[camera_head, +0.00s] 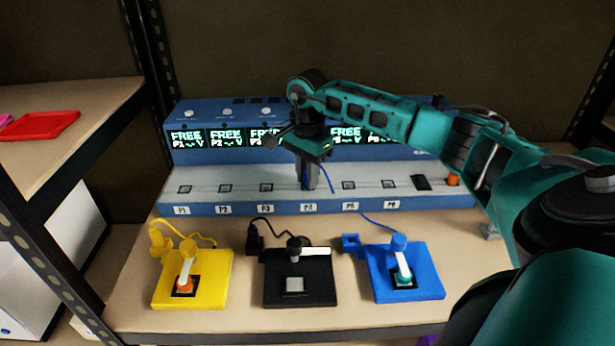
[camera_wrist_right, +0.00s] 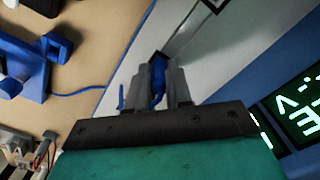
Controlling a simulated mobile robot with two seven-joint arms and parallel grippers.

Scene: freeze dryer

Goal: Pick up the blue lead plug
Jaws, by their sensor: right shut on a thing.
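My right gripper (camera_head: 307,182) points down over the sloped light panel at the P4 position and hides the socket there. In the right wrist view its two grey fingers (camera_wrist_right: 160,88) are closed around the blue lead plug (camera_wrist_right: 157,78). A thin blue lead (camera_head: 374,222) runs from the blue module (camera_head: 425,283) up to the gripper. I cannot tell whether the plug touches the panel or sits in the socket. The blue module's empty-looking blue holder (camera_head: 351,243) is at its upper left. My left gripper is out of view.
The blue station (camera_head: 215,113) shows several lit "FREE" displays; sockets P1, P2, P3, P5 and P6 look empty. A yellow module (camera_head: 218,290) and a black module (camera_head: 322,293) stand left of the blue one. A shelf with a red tray (camera_head: 40,125) is at far left.

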